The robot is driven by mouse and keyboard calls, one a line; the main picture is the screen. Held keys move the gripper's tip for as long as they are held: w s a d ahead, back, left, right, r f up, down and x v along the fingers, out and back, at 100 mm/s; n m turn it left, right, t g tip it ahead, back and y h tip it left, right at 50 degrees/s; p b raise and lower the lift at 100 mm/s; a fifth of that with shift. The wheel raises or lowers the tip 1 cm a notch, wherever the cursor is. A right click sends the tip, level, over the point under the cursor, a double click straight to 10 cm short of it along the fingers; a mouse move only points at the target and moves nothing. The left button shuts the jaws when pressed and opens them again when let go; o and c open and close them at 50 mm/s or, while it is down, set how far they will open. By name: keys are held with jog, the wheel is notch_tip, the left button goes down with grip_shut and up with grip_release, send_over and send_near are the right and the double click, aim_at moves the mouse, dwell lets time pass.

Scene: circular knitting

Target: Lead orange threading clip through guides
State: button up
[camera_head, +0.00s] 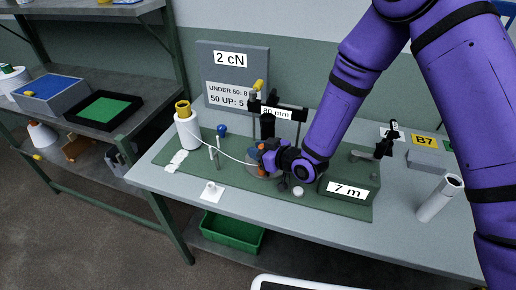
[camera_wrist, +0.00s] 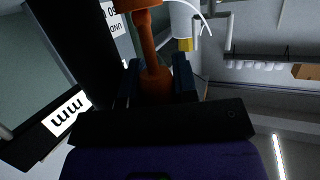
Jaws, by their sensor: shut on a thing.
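My gripper (camera_head: 263,150) is shut on the orange threading clip (camera_head: 270,145), above the green board (camera_head: 225,185). The clip fills the space between the fingers (camera_wrist: 158,78) in the wrist view, where its orange stem (camera_wrist: 148,40) rises out of them. A white thread runs from the yarn cone (camera_head: 188,133) with a yellow top, past thin upright posts (camera_head: 213,156), to the clip. A blue-topped post (camera_head: 221,131) stands beside them. The cone and thread also show in the wrist view. Whether the thread sits inside any guide is too small to tell.
A black stand with an 80 mm sign (camera_head: 277,112) rises just behind my gripper. A green block marked 7 m (camera_head: 347,193) and a dark post (camera_head: 386,140) stand to the right. The front edge is mostly clear.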

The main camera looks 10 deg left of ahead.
jog(key=shift+f, duration=0.85)
dwell(0.7)
jog(key=o, duration=0.9)
jog(key=v, duration=1)
jog(key=shift+s+d+r, duration=0.2)
jog(key=shift+s+d, duration=0.05)
jog(key=shift+s, duration=0.05)
